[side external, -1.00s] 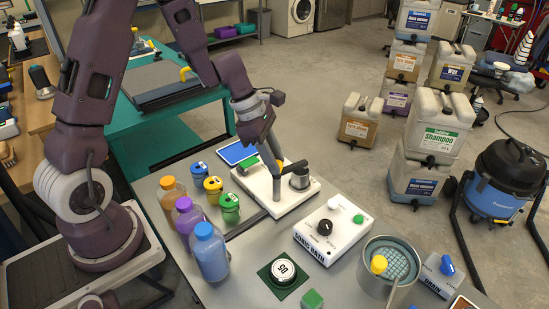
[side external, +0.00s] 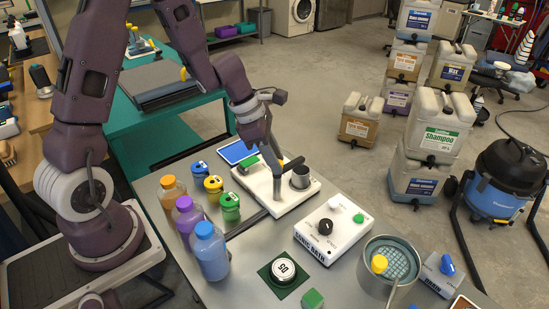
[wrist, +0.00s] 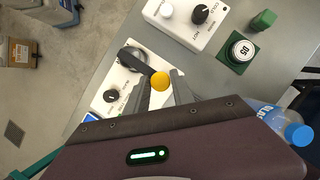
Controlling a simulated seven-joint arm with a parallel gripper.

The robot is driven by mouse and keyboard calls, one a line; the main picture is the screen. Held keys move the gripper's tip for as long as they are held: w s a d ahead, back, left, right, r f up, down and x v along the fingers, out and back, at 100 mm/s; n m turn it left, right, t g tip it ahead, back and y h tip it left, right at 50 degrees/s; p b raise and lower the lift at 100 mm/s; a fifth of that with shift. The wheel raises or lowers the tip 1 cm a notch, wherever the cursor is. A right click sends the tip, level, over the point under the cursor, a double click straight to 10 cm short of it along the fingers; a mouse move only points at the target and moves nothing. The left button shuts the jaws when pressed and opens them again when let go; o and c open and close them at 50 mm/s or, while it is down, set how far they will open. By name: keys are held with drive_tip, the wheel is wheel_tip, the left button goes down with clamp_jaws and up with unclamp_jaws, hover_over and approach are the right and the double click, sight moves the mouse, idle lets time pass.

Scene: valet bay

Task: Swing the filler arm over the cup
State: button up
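The filler arm (side external: 293,163) is a dark bar above a white base plate (side external: 250,187). It also shows in the wrist view (wrist: 135,62), with a yellow knob (wrist: 160,81) at its near end. The metal cup (side external: 300,179) stands upright on the plate. In the wrist view, the bar's far end overlaps the cup's opening (wrist: 129,52); I cannot tell how well it is centred. My gripper (wrist: 161,86) is at the knob, its grey fingers on either side. I cannot tell whether they touch it. Wrist and fingers partly hide the knob in the side view.
Several capped bottles, such as the blue one (side external: 211,252), stand left of the plate. A white control box (side external: 333,232), a round basin (side external: 389,268) and a green mat with a round weight (side external: 284,270) lie to the right. Bare tabletop shows between them.

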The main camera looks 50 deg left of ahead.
drive_tip(key=o, duration=0.3)
drive_tip(key=s+d+r+m, duration=0.2)
drive_tip(key=s+r+m, duration=0.15)
drive_tip(key=r, duration=0.35)
drive_tip(key=s+d+r+m, duration=0.1)
drive_tip(key=s+r+m, duration=0.2)
drive_tip(key=r+m, duration=0.3)
drive_tip(key=s+r+m+y, duration=0.1)
drive_tip(key=s+r+m, duration=0.1)
drive_tip(key=s+m, duration=0.3)
drive_tip(key=s+d+r+m+t+y, duration=0.1)
drive_tip(key=s+r+m, duration=0.1)
drive_tip(key=s+m, duration=0.4)
drive_tip(key=s+r+m+t+y, duration=0.1)
drive_tip(key=s+r+m, duration=0.1)
drive_tip(key=s+m, duration=0.4)
drive_tip(key=shift+d+m, duration=0.25)
drive_tip(key=shift+m, duration=0.1)
drive_tip(key=shift+o, duration=0.4)
